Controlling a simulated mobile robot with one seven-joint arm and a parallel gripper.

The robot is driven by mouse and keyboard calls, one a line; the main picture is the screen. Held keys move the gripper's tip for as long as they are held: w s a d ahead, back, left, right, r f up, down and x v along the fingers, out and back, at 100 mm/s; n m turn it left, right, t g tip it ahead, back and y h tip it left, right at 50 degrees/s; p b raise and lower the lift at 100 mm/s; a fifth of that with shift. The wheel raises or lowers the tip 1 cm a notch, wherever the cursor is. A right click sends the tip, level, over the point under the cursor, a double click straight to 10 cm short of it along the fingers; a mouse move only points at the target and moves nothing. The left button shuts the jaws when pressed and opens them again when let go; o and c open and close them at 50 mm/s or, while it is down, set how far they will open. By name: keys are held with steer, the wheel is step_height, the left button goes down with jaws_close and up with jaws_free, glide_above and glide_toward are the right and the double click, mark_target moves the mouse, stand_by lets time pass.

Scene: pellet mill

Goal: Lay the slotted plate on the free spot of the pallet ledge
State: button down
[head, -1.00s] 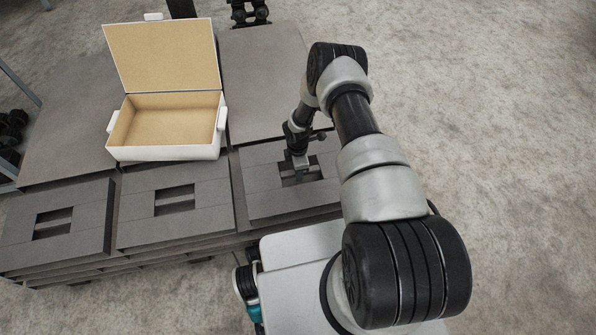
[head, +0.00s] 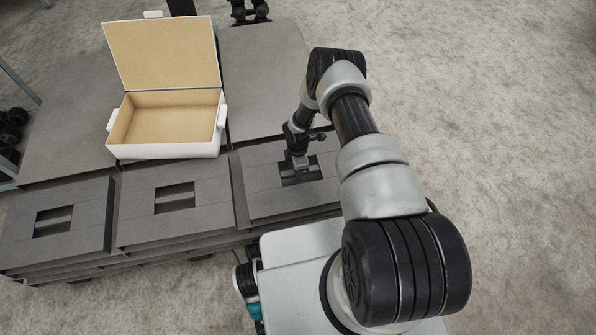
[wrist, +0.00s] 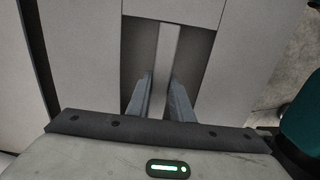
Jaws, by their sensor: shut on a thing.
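A grey slotted plate (head: 258,206) lies at the right end of the front row, level with the ledge as far as I can tell. Its rectangular slot has a narrow bar across it. My gripper (head: 299,174) points down into this slot. In the wrist view, my gripper (wrist: 160,98) has its two fingers on either side of the pale bar (wrist: 167,52), shut on the plate (wrist: 222,75). The fingertips' contact is partly hidden in the dark slot. I cannot tell whether the plate rests fully on the ledge below.
Two similar slotted plates, one at left (head: 88,232) and one in the middle (head: 135,218), lie in the same row. An open white box (head: 165,152) with a tan inside stands behind them on grey slabs (head: 75,130). Open floor (head: 480,100) is at right.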

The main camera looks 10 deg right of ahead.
steer(key=shift+w, duration=0.15)
steer(key=shift+f, duration=0.45)
steer(key=shift+f, duration=0.15)
stand_by(0.4)
steer(key=c, duration=1.6)
jaws_free()
steer(key=shift+o, duration=0.8)
steer(key=shift+s+f, duration=0.25)
steer(key=o, duration=0.9)
steer(key=shift+c, duration=0.2)
steer(key=shift+r, duration=0.15)
